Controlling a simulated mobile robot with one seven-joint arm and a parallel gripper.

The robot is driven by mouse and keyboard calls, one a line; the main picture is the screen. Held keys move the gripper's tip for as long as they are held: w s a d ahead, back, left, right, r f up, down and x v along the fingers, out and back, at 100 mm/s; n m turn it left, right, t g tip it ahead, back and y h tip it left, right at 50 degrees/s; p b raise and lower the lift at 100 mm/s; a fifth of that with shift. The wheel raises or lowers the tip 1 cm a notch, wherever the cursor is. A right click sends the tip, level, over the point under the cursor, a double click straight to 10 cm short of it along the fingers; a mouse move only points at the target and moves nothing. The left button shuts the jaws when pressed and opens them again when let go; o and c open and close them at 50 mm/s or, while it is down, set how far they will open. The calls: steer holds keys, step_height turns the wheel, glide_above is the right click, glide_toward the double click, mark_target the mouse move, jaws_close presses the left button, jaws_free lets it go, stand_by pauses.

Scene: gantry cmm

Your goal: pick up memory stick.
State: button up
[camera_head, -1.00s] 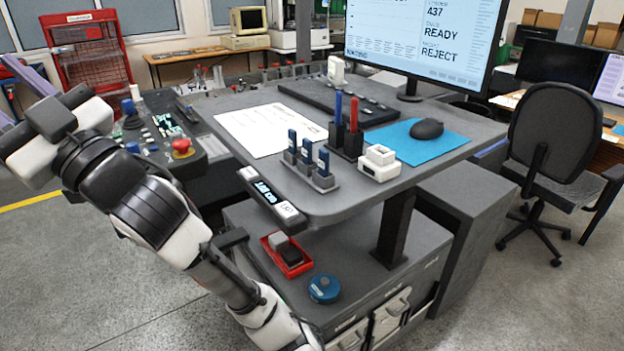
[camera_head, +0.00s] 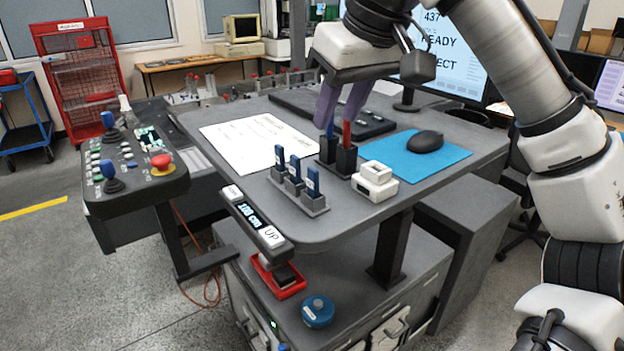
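Three blue sticks with pale labels, which look like memory sticks (camera_head: 313,182), stand upright in a grey holder (camera_head: 316,207) near the table's front edge. My gripper (camera_head: 336,118) points down with its two purple fingers spread apart. It is behind and to the right of the sticks in the picture, over or near a black pen cup (camera_head: 346,158) with a blue and a red pen (camera_head: 346,134). The fingers overlap the pens in view; I cannot tell whether they touch. Nothing shows held between them.
A white block-shaped device (camera_head: 374,188) stands right of the pen cup, beside a blue mat (camera_head: 440,163) with a black mouse (camera_head: 425,142). A white sheet (camera_head: 255,142) lies left of the sticks. A height control (camera_head: 255,220) juts from the front edge. A joystick panel (camera_head: 130,185) is at left.

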mark_target(314, 169)
steer(key=p+x, duration=0.1)
steer(key=x, duration=1.1)
steer(key=shift+s+a+f, duration=0.1)
steer(key=shift+a+f, duration=0.25)
steer(key=shift+f, duration=0.3)
jaws_close()
